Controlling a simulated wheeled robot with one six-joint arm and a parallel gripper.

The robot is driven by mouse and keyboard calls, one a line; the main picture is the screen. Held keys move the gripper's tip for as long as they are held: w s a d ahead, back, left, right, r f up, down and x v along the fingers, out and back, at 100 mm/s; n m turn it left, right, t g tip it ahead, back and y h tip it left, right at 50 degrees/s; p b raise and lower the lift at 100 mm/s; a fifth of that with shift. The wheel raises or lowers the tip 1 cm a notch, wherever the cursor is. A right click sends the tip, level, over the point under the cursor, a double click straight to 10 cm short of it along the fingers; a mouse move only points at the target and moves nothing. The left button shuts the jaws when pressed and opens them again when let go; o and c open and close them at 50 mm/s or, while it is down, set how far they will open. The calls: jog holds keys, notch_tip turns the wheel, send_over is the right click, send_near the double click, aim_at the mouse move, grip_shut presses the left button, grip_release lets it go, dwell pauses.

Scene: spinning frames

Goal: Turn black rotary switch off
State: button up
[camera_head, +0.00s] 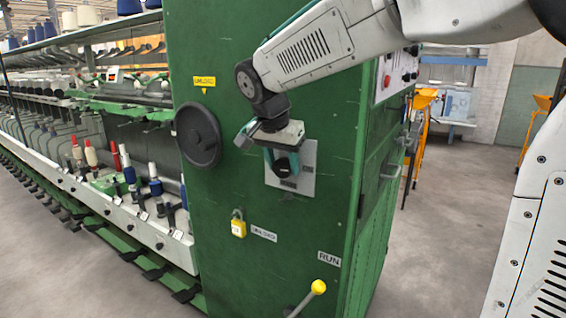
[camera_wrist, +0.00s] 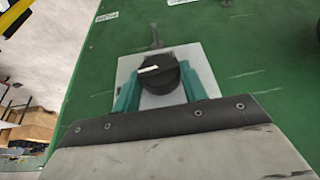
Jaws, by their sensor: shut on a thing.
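The black rotary switch (camera_head: 284,167) sits on a light grey square plate (camera_head: 305,160) on the front of the green machine cabinet. In the wrist view the round black knob (camera_wrist: 158,74) has a white mark on its face, and the grey plate (camera_wrist: 205,75) shows around it. My gripper (camera_head: 281,163) is at the switch, with a teal finger on each side of the knob. In the wrist view my gripper (camera_wrist: 156,90) is shut on the knob. The fingers and palm hide part of the knob and plate.
A black handwheel (camera_head: 198,135) is left of the switch. Below are a yellow padlock (camera_head: 238,225) and a yellow-knobbed lever (camera_head: 318,287) near a RUN label (camera_head: 329,259). Spools and spindles (camera_head: 125,165) line the left.

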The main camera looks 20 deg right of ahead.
jog(key=g+h, duration=0.1)
jog(key=n+g+h, duration=0.1)
jog(key=g, duration=0.1)
jog(key=w+g+h, duration=0.1)
jog(key=shift+a+f+g+h, duration=0.15)
jog(key=shift+a+g+h, duration=0.25)
jog(key=g+h, duration=0.1)
jog(key=n+g+h, duration=0.1)
jog(key=g+h, duration=0.1)
jog(key=shift+w+a+f+n+g, duration=0.2)
jog(key=shift+f+n+g, duration=0.1)
jog(key=shift+g, duration=0.1)
jog(key=shift+h, duration=0.3)
jog(key=o, duration=1)
jog(key=shift+c, duration=0.2)
jog(key=shift+d+r, duration=0.1)
jog(key=shift+r, duration=0.05)
